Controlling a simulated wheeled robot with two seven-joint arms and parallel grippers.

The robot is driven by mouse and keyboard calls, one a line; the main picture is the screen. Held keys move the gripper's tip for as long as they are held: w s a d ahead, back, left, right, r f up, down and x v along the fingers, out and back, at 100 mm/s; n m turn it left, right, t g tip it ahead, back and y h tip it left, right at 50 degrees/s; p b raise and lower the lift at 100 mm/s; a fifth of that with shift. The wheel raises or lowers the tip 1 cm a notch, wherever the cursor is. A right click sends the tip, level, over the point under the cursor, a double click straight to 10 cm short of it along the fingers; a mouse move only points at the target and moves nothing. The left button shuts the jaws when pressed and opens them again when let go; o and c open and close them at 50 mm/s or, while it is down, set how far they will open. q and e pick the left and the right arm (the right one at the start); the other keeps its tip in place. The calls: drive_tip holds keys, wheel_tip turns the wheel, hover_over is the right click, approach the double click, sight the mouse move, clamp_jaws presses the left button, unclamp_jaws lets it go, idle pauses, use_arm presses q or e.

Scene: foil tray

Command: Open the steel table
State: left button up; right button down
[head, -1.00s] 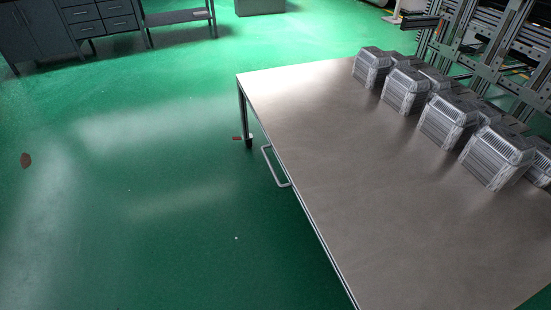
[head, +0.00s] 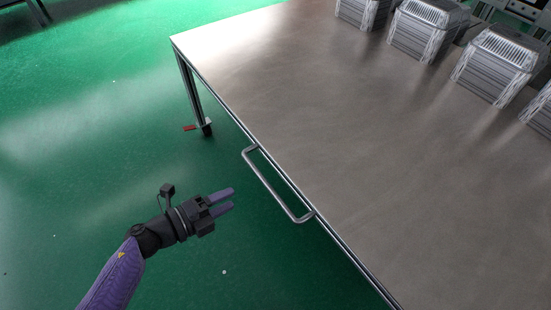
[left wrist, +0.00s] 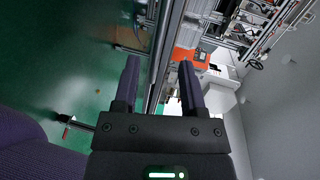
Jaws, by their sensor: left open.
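The steel table (head: 290,110) has a broad brushed-metal top and fills the right of the head view. A bar handle (head: 272,188) sticks out from its left edge. My left gripper (head: 233,201) is open and empty, to the left of the handle and apart from it, with its fingers pointing toward the table edge. In the left wrist view, the two fingers of my left gripper (left wrist: 160,85) are spread with nothing between them. My right gripper is not in view.
Several grey ribbed foil-like blocks (head: 426,30) stand along the back of the tabletop. The green floor (head: 90,150) to the left is clear.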

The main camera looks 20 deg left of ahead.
sight(264, 180)
use_arm(q)
drive_tip(key=shift+m, duration=0.5)
drive_tip(key=b+x, duration=0.4)
drive_tip(key=x, duration=0.6)
drive_tip(key=shift+w+d+r, duration=0.15)
drive_tip(key=shift+w, duration=0.05)
drive_tip(key=shift+c, duration=0.4)
drive_tip(key=c, duration=0.5)
clamp_jaws()
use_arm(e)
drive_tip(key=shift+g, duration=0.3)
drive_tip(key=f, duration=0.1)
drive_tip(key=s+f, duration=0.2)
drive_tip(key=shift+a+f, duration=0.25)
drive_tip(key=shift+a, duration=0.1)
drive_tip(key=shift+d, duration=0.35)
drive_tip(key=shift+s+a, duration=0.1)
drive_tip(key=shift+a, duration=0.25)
